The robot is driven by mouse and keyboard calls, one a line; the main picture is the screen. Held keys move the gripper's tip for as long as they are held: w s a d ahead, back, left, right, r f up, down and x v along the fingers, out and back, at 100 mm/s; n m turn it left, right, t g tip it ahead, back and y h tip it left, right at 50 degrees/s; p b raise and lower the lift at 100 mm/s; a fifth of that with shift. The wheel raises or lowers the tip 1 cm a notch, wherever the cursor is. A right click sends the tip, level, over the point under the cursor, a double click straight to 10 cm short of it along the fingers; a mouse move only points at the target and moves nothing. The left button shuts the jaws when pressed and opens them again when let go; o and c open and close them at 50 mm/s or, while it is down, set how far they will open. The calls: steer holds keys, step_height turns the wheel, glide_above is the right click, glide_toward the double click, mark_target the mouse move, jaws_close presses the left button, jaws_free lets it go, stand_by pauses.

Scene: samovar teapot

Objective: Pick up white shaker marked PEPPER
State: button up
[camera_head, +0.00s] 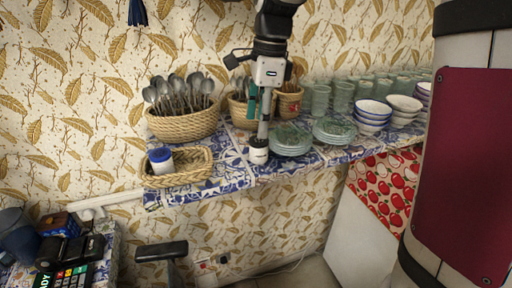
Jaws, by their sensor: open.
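A small white shaker (258,156) with a dark top stands on the blue-and-white tiled shelf (232,172) near its front edge. Its lettering is too small to read. My gripper (261,138) points down from the top middle. It is open, with its fingertips at or just above the shaker's top; I cannot tell whether they touch it. The lower end of the gripper partly overlaps the shaker's upper part. A second small container, white and blue (161,160), is in the shallow wicker basket (205,171) to the left.
A round basket of spoons (184,127) stands behind left. Smaller baskets (289,104) stand behind my gripper. Stacked green saucers (290,141) sit close right of the shaker, with bowls (371,117) and green glasses (342,97) beyond. A card terminal (68,279) is lower left.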

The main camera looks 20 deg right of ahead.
mark_target(259, 140)
steer(key=shift+s+f+p, duration=0.2)
steer(key=shift+f+p, duration=0.3)
steer(key=shift+f, duration=2.25)
steer(key=c, duration=1.3)
